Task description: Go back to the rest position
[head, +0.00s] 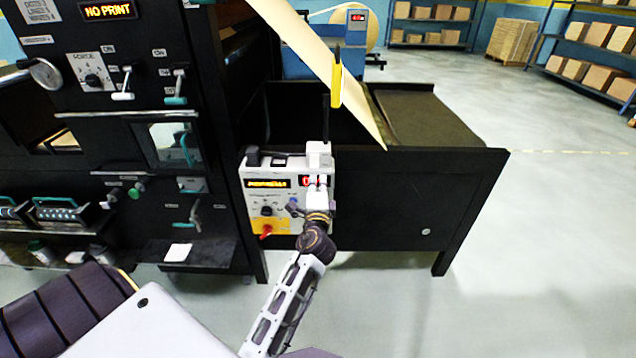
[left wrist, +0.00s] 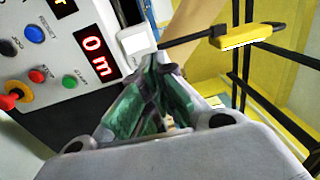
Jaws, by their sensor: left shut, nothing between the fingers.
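My left gripper (head: 318,184) is in front of the right part of a white control box (head: 287,165) in the head view. In the left wrist view its green-lined fingers (left wrist: 158,66) are together with nothing between them. The fingertips point toward a white block (left wrist: 137,40) at the box's edge; I cannot tell whether they touch it. The box has a red display (left wrist: 97,52) reading 0 m, several coloured buttons and a red knob (head: 266,231) on yellow. My right gripper is not in view.
A yellow piece (head: 337,84) on a dark rod stands above the box, close to the gripper. A kraft paper sheet (head: 310,50) slopes down beside it. The black machine (head: 225,130) is left, a black table frame (head: 430,190) right. Floor (head: 540,260) is clear at right.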

